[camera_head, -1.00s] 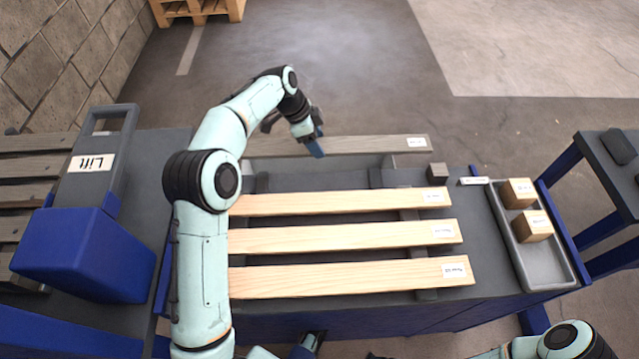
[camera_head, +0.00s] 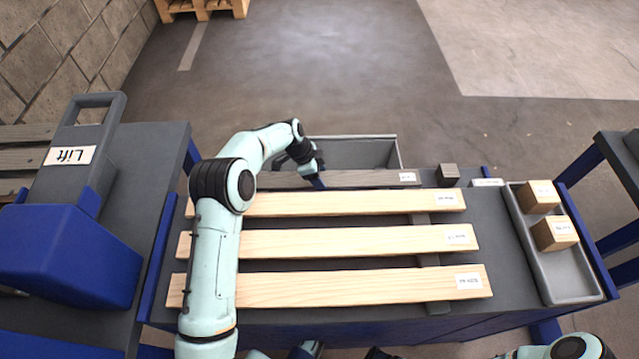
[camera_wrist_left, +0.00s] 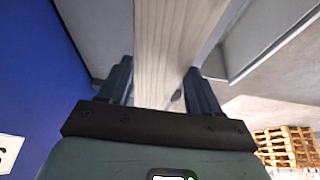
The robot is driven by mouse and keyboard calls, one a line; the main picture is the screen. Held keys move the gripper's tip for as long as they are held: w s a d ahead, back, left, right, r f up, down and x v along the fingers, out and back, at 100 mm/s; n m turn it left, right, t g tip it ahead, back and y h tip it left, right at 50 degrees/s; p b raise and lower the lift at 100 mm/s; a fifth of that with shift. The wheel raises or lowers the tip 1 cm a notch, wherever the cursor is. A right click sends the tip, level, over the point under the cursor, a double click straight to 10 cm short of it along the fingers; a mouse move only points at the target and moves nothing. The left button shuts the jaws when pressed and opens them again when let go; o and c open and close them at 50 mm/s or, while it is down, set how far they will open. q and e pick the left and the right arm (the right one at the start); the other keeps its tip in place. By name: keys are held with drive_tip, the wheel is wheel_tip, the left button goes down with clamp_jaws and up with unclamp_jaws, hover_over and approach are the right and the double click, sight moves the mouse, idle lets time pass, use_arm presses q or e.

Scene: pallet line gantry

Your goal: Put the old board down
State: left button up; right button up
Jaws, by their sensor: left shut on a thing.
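The old board is a grey weathered plank with a white label at its right end (camera_head: 385,178). It lies lengthwise along the far edge of the bench, behind the pale boards. My left gripper (camera_head: 317,181) is shut on it. The left wrist view shows the board (camera_wrist_left: 168,50) between the two fingers (camera_wrist_left: 160,92). I cannot tell whether the board touches the bench or hangs just above it. Part of my right arm (camera_head: 572,347) shows at the bottom right; the state of its gripper is unclear.
An open grey bin (camera_head: 355,153) is just beyond the board. Three pale boards (camera_head: 340,288) lie across the bench. A small dark block (camera_head: 447,174) sits by the old board's right end. A grey tray (camera_head: 568,288) holds two wooden blocks. A blue lift unit (camera_head: 70,250) stands left.

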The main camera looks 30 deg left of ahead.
use_arm(q)
wheel_tip(320, 180, down, 4)
drive_tip(key=shift+f+b, duration=0.25)
drive_tip(key=shift+b, duration=0.05)
use_arm(e)
drive_tip(key=shift+w+d+f, duration=0.2)
drive_tip(key=shift+w+f, duration=0.15)
drive_tip(key=shift+w, duration=0.15)
use_arm(q)
drive_tip(key=o, duration=1.2)
drive_tip(key=shift+o, duration=0.2)
use_arm(e)
drive_tip(key=shift+w, duration=0.1)
use_arm(q)
drive_tip(key=p+v, duration=0.1)
drive_tip(key=v, duration=1.1)
drive_tip(key=shift+s+p, duration=0.1)
drive_tip(key=shift+p, duration=0.2)
use_arm(e)
drive_tip(key=shift+s+a+r, duration=0.25)
drive_tip(key=shift+s+r, duration=0.25)
drive_tip(key=shift+s, duration=0.15)
drive_tip(key=shift+s+a+r, duration=0.25)
drive_tip(key=shift+s+r, duration=0.2)
drive_tip(key=shift+s, duration=0.15)
